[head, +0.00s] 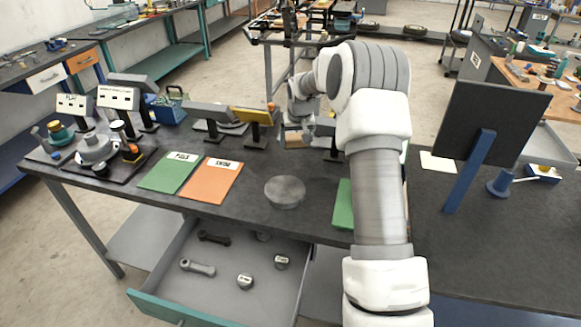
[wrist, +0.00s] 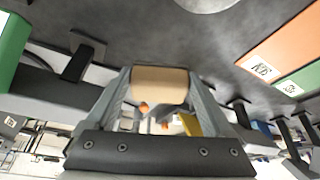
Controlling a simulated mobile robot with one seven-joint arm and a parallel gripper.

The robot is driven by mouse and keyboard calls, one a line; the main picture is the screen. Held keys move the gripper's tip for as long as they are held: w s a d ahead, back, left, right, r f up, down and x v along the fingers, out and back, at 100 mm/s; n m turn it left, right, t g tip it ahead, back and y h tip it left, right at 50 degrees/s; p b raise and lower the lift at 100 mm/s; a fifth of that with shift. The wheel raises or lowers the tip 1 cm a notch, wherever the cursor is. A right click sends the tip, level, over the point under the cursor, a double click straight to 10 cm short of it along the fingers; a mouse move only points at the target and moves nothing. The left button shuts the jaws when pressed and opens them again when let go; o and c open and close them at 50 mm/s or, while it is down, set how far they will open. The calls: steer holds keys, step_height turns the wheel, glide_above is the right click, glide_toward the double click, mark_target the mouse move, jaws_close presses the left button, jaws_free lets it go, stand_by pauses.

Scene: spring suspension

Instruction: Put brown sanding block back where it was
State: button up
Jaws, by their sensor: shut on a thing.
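The brown sanding block (wrist: 160,85) is a tan block pinched between the two fingers of my gripper (wrist: 160,98) in the wrist view. In the head view, my gripper (head: 298,128) is over the back middle of the dark workbench, with the block (head: 292,139) at its lower end. Part of the gripper is hidden by my own arm. I cannot tell whether the block touches the bench top. The place where the block was before is not marked in these frames.
A green mat (head: 168,172) and an orange mat (head: 212,180) lie to the left. A round grey disc (head: 285,191) lies near the front edge. A yellow-topped stand (head: 253,116) is just left of my gripper. An open drawer (head: 220,268) holds several small parts.

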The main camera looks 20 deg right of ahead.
mark_target(295, 169)
step_height(295, 169, down, 9)
steer(key=shift+f, duration=0.1)
stand_by(0.3)
steer(key=shift+f, duration=0.2)
steer(key=o, duration=1)
steer(key=shift+o, duration=0.2)
steer(key=shift+r, duration=0.15)
